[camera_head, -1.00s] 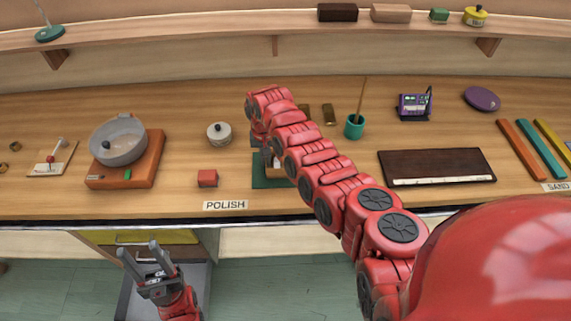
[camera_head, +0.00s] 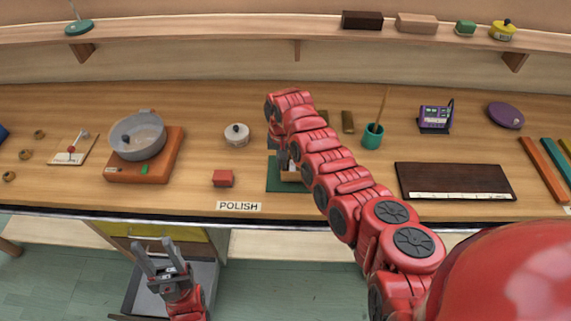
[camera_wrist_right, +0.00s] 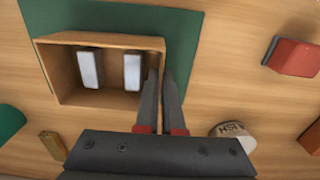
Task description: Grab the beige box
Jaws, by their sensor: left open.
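The beige box (camera_wrist_right: 69,85) is an open-topped wooden tray lying on a dark green mat (camera_wrist_right: 192,28), with two pale metallic blocks (camera_wrist_right: 132,72) inside. In the head view it is mostly hidden by my right arm; a little of the mat (camera_head: 273,176) shows. My right gripper (camera_wrist_right: 161,77) is at the box's right wall in the wrist view, fingers close together, one overlapping the box and one beside it. Whether they press on the wall is unclear. My left gripper (camera_head: 154,243) is open and empty, below the table's front edge.
A red block (camera_head: 223,178) and a white lidded pot (camera_head: 237,135) stand left of the mat. A grey bowl sits on an orange base (camera_head: 159,169). A teal cup (camera_head: 373,138) and a dark board (camera_head: 453,181) are to the right.

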